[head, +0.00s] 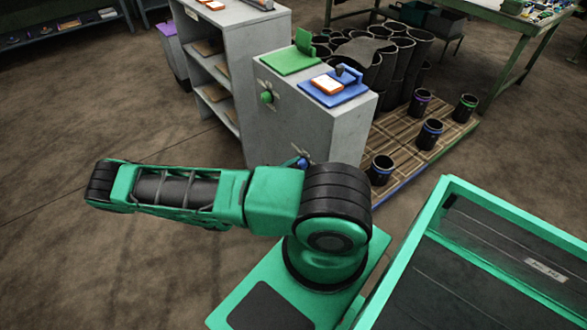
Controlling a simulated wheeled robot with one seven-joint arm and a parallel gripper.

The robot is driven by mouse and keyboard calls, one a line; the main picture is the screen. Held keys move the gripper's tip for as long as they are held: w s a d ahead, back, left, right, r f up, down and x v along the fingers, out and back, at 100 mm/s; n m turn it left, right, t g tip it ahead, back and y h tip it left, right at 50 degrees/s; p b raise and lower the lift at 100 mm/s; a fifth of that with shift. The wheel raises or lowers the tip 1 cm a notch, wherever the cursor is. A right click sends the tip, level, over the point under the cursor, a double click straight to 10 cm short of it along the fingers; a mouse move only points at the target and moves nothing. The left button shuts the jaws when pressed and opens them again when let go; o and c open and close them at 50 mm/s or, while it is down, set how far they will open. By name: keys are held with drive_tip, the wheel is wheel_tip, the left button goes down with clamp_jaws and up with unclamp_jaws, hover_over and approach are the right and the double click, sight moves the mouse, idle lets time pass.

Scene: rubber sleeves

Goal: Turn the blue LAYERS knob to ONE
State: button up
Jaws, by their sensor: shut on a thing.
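A grey cabinet (290,120) stands ahead of my arm. A small blue knob (302,163) shows low on its front face, just above my green upper arm, which hides part of it. Its pointer and the setting it stands at cannot be read. A green knob (266,97) sits higher up on the same face. My arm reaches left across the picture and ends, as far as it shows, in a black joint. My gripper is not seen, so its place relative to the blue knob cannot be told.
A blue pad (350,94) with an orange-framed white card and a green pad (284,62) lie on the cabinet top. A grey shelf unit (205,12) stands behind left. Black sleeves (382,168) stand on a slatted pallet (400,142) at right. Floor at left is clear.

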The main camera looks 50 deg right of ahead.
drive_tip(key=shift+w, duration=0.15)
drive_tip(key=o, duration=1)
drive_tip(key=shift+o, duration=0.2)
drive_tip(key=shift+a, duration=0.1)
drive_tip(key=v, duration=1)
drive_tip(key=shift+a, duration=0.35)
